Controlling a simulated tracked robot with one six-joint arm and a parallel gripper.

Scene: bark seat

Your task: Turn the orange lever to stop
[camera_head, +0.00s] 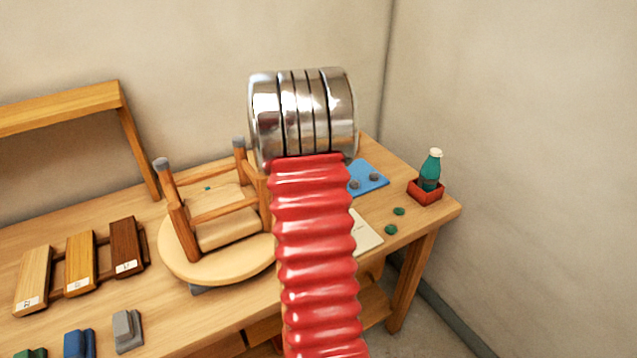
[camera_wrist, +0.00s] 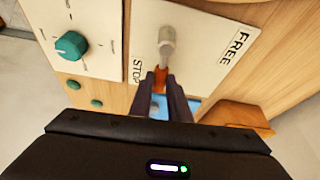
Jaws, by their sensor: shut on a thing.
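In the wrist view the orange lever (camera_wrist: 160,78) hangs from a metal shaft (camera_wrist: 167,48) on a white plate (camera_wrist: 200,40). The plate reads STOP at its left and FREE at its right. The lever's orange end points down in the picture, just right of the word STOP. My gripper (camera_wrist: 160,88) is shut on this orange end, one dark finger on each side. In the head view my red arm and metal wrist cover the lever and my gripper.
Left of the plate is a white panel with a teal knob (camera_wrist: 71,45). In the head view an upturned wooden stool (camera_head: 215,262) lies on the bench, left of my arm. A teal bottle (camera_head: 430,170) stands in a red tray (camera_head: 425,195) at the right corner.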

